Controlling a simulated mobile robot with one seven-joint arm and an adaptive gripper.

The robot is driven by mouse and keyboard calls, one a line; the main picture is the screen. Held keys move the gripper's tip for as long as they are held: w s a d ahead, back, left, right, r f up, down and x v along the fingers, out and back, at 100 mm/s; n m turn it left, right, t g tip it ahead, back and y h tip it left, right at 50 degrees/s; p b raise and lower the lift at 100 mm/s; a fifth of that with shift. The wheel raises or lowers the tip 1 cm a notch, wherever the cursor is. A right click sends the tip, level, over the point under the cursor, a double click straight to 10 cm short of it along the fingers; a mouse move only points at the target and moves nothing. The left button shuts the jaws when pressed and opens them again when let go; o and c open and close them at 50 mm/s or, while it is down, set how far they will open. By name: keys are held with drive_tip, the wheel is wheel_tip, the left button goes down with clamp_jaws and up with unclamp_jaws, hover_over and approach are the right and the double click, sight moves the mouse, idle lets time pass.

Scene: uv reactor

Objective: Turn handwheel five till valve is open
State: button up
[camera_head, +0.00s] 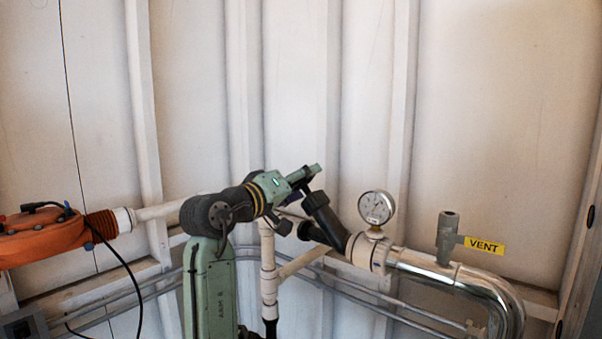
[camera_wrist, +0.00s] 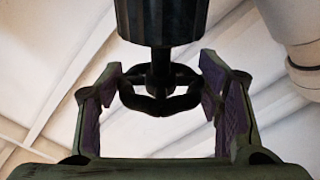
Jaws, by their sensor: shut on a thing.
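A black valve (camera_head: 322,214) sits on a slanted black pipe branch left of the pressure gauge in the head view. Its ribbed black body (camera_wrist: 162,18) fills the top middle of the wrist view. A black handwheel (camera_wrist: 161,103) hangs below this body on a short stem. My gripper (camera_wrist: 160,88) has one purple-padded finger on each side of the handwheel and is shut on it. In the head view my gripper (camera_head: 303,184) is at the valve's upper end and hides most of the handwheel. No number shows on the handwheel.
A round pressure gauge (camera_head: 377,208) stands close right of the valve. A shiny metal pipe (camera_head: 440,270) carries a grey vent valve (camera_head: 447,237) with a yellow VENT tag (camera_head: 484,245). An orange device (camera_head: 45,237) with a black cable is at left. A ribbed white wall (camera_head: 290,80) stands behind.

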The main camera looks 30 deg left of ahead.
drive_tip(key=n+g+y+p, duration=0.1)
drive_tip(key=g+y+p, duration=0.1)
drive_tip(key=y, duration=0.1)
drive_tip(key=n+g+y+p, duration=0.2)
drive_tip(key=y+p, duration=0.1)
drive_tip(key=shift+d+r+n+g+p, duration=0.1)
drive_tip(key=shift+r+n+g+p, duration=0.1)
drive_tip(key=shift+n+g+p, duration=0.15)
drive_tip(key=n+g+y, duration=0.1)
drive_tip(key=g+y, duration=0.1)
drive_tip(key=shift+f+g+p, duration=0.15)
drive_tip(key=shift+g+p, duration=0.2)
drive_tip(key=shift+n+g+y, duration=0.55)
drive_tip(key=shift+g+y, duration=0.15)
drive_tip(key=shift+g, duration=0.3)
drive_tip(key=g, duration=0.1)
drive_tip(key=n+g+y, duration=0.1)
drive_tip(key=shift+s+a+g, duration=0.2)
drive_tip(key=shift+a+g, duration=0.1)
drive_tip(key=g, duration=0.2)
drive_tip(key=n+g+y, duration=0.1)
drive_tip(key=g, duration=0.1)
drive_tip(key=shift+w+d+n, duration=0.1)
drive_tip(key=shift+d+n, duration=0.05)
drive_tip(key=shift+n, duration=0.15)
drive_tip(key=n+g, duration=0.1)
drive_tip(key=g, duration=0.4)
drive_tip(key=shift+n, duration=0.4)
drive_tip(key=shift+f+g, duration=0.1)
drive_tip(key=shift+g, duration=0.3)
